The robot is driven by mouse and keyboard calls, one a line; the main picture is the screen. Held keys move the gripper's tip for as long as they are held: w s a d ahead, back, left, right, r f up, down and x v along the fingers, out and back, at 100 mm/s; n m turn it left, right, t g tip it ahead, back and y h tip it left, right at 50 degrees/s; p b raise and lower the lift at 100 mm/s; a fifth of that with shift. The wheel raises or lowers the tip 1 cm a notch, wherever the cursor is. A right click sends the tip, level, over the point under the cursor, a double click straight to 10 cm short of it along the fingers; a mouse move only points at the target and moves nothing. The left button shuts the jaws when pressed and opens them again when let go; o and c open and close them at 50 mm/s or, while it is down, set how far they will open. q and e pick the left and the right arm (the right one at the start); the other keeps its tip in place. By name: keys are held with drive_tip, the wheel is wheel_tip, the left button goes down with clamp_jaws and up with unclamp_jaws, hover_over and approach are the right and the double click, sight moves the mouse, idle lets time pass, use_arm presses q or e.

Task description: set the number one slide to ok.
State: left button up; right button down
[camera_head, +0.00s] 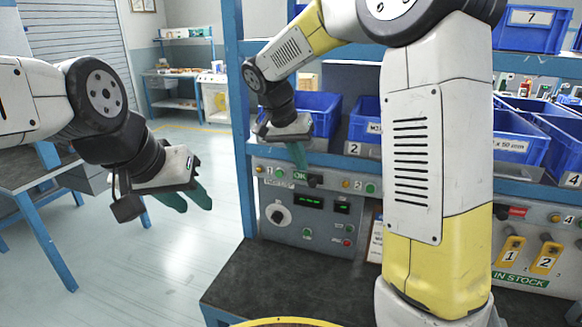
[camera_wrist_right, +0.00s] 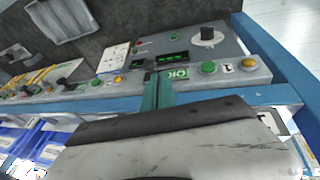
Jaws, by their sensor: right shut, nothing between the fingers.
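The number one slide sits on the sloped top strip of the grey control panel, beside a label "1" (camera_head: 270,170) and a green OK plate (camera_head: 300,175). A dark knob (camera_head: 315,181) shows just right of the OK plate in the head view. My right gripper (camera_head: 299,160) is shut and empty, its green fingers pointing down at the strip by the OK plate. My left gripper (camera_head: 184,201) is open and empty, left of the bench.
Blue bins (camera_head: 318,112) stand on the shelf above the panel. A dark worktop (camera_head: 290,297) lies below it. A number 2 station sits to the right of it. My right arm hides the middle of the bench. Floor at left is clear.

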drive_tip(key=v, duration=1)
drive_tip(key=shift+r, duration=0.3)
drive_tip(key=shift+a, duration=0.1)
drive_tip(key=s+d+f+n+t+y, duration=0.2)
drive_tip(key=s+d, duration=0.3)
drive_tip(key=s, duration=0.5)
drive_tip(key=s+d+f+n+t+y, duration=0.2)
drive_tip(key=s+d+f+n+y, duration=0.1)
drive_tip(key=s, duration=0.7)
drive_tip(key=shift+s+d+f+n+y, duration=0.3)
drive_tip(key=shift+d+y, duration=0.2)
drive_tip(key=shift+d, duration=0.7)
